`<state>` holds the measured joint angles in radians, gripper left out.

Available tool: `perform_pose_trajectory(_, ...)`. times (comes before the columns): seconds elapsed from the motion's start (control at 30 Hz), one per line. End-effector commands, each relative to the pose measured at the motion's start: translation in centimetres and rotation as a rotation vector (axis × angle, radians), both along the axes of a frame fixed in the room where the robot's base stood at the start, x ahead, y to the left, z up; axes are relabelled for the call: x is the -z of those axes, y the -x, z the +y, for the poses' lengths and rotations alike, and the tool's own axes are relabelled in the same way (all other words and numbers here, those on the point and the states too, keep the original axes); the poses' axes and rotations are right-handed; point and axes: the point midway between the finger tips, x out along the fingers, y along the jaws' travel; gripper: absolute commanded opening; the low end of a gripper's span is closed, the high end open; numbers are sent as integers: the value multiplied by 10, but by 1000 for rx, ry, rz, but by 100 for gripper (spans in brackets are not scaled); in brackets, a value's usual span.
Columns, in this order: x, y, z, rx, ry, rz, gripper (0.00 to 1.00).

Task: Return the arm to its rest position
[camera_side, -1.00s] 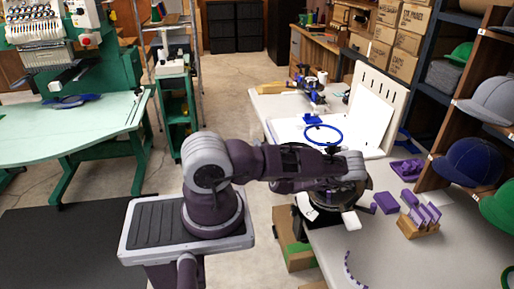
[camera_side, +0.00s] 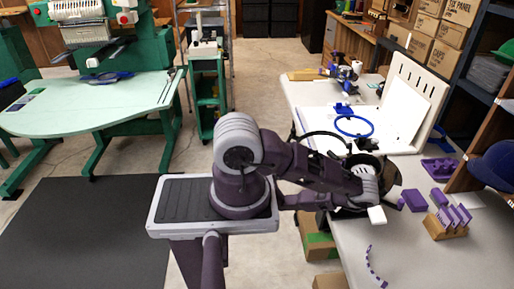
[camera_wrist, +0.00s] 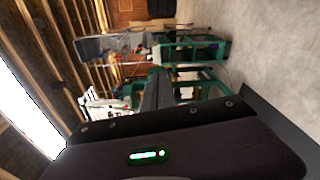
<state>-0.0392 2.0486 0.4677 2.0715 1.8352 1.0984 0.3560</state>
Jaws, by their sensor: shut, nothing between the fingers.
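My arm stands on its grey-rimmed black pedestal in the side view. Its upper link slopes down to the right over the table edge, and a lower link folds back to the left beneath it. My gripper is hard to make out there, partly hidden by my own links. In the wrist view my gripper (camera_wrist: 158,76) shows as dark fingers, shut and empty, beyond a dark housing with a green light. It points toward the green-framed furniture, with the view turned on its side. No rest mark or cradle is visible.
The white table (camera_side: 410,255) holds a blue hoop (camera_side: 354,126), a white slotted panel (camera_side: 410,95), purple blocks (camera_side: 413,200) and a wooden holder (camera_side: 445,227). A dark round object (camera_side: 345,207) is close by my arm.

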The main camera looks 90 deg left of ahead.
Motion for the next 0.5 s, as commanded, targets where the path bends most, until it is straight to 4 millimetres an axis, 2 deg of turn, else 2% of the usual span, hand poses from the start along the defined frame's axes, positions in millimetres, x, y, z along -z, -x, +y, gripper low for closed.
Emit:
perform_pose_trajectory(0.1, 1, 6, -4, 0, 1, -1, 0)
perform_pose_trajectory(0.33, -2, 4, -5, -6, -6, -19, 0)
perform_pose_trajectory(0.43, -21, -12, -13, -61, -51, -158, 0)
perform_pose_trajectory(0.5, -46, -28, -25, -143, -103, -343, 0)
